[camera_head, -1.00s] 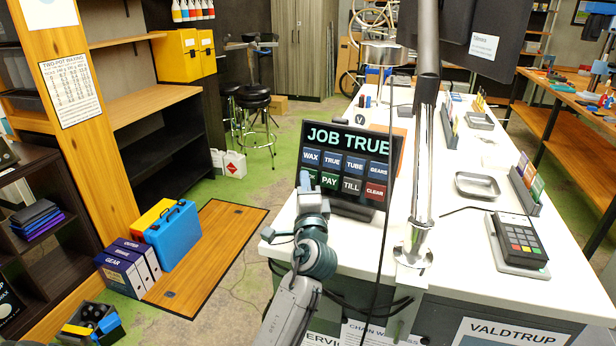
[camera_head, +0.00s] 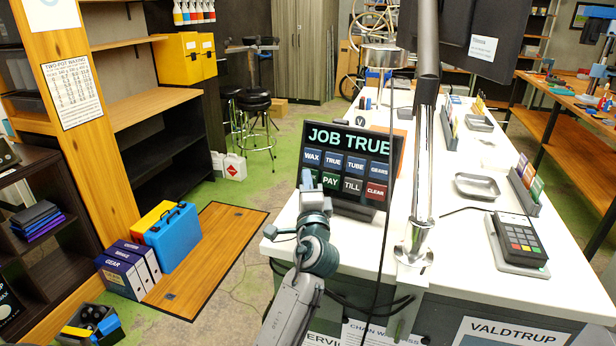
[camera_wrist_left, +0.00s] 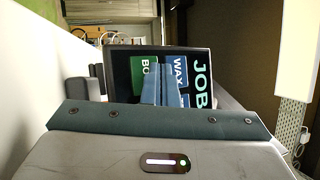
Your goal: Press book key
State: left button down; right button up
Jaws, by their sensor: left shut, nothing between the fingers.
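The touch screen (camera_head: 350,192) stands on the white counter, reads "JOB TRUE" and shows two rows of keys. The green book key (camera_wrist_left: 137,75) shows only in part in the left wrist view, with "BO" legible; my fingers cover the rest. In the head view my gripper hides most of it, left of the green PAY key (camera_head: 330,181). My left gripper (camera_head: 306,179) is shut and empty, with its tips in front of the screen's lower left. It also shows in the left wrist view (camera_wrist_left: 165,82). I cannot tell whether the tips touch the screen. My right gripper is out of view.
A metal post (camera_head: 422,170) and a dark cable stand right of the screen. A card terminal (camera_head: 520,240) and a metal tray (camera_head: 477,186) sit on the counter (camera_head: 455,285). A blue case (camera_head: 173,237) and binders stand on the floor at left.

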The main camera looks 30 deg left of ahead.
pick_arm(q)
jog(key=shift+f, duration=0.4)
jog(key=shift+s+d+f, duration=0.1)
jog(key=shift+s+f, duration=0.1)
jog(key=shift+f, duration=0.05)
jog(key=shift+s+r, duration=0.1)
jog(key=shift+s, duration=0.05)
jog(key=shift+s+r+p, duration=0.25)
jog(key=shift+s+p, duration=0.4)
jog(key=shift+s, duration=0.25)
jog(key=shift+s+r+p, duration=0.35)
jog(key=shift+s, duration=0.5)
jog(key=shift+s+d+r, duration=0.1)
jog(key=shift+s+r, duration=0.15)
jog(key=shift+s, duration=0.25)
